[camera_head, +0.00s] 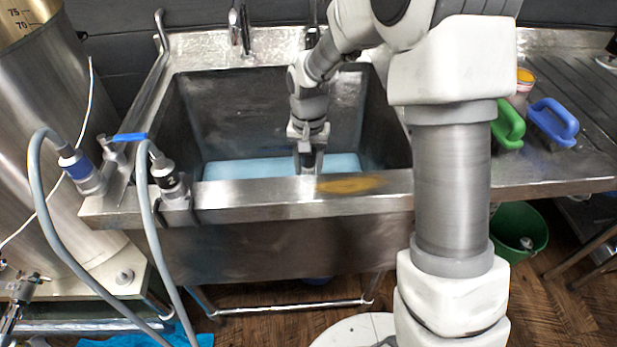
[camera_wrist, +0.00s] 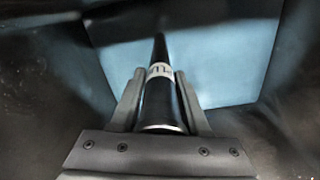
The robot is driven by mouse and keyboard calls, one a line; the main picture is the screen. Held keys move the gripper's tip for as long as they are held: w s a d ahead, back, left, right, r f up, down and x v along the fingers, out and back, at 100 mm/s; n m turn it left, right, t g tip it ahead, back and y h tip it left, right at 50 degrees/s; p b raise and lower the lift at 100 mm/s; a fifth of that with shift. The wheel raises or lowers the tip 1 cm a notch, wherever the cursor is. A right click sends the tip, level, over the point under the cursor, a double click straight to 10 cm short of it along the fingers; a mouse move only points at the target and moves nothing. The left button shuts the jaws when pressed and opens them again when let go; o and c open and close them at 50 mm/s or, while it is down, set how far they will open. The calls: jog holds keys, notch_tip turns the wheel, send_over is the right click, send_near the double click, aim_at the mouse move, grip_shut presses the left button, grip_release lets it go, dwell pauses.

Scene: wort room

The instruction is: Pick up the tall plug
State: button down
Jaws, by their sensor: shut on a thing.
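The tall plug (camera_wrist: 160,98) is a dark upright tube with a pale lettered band, seen in the wrist view. My gripper (camera_wrist: 159,82) is shut on it, with one finger on each side. The plug's narrower far end points down toward the pale blue sink floor. I cannot tell whether it touches the floor. In the head view my gripper (camera_head: 309,165) is inside the sink, close behind the front rim, and the plug cannot be made out clearly there.
The steel sink (camera_head: 280,204) has dark walls around my gripper. A tap (camera_head: 240,30) stands at the back. Two grey hoses (camera_head: 150,245) hang at the left front. Green (camera_head: 508,125) and blue (camera_head: 553,122) handled tools lie on the right drainboard. A steel tank (camera_head: 40,120) stands left.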

jog(key=w+d+r+p, duration=0.3)
jog(key=d+r+p, duration=0.2)
jog(key=d+r, duration=0.6)
notch_tip(320, 180, up, 33)
jog(key=p, duration=2.6)
jog(key=shift+d+p, duration=0.15)
jog(key=shift+p, duration=0.2)
jog(key=shift+s, duration=0.1)
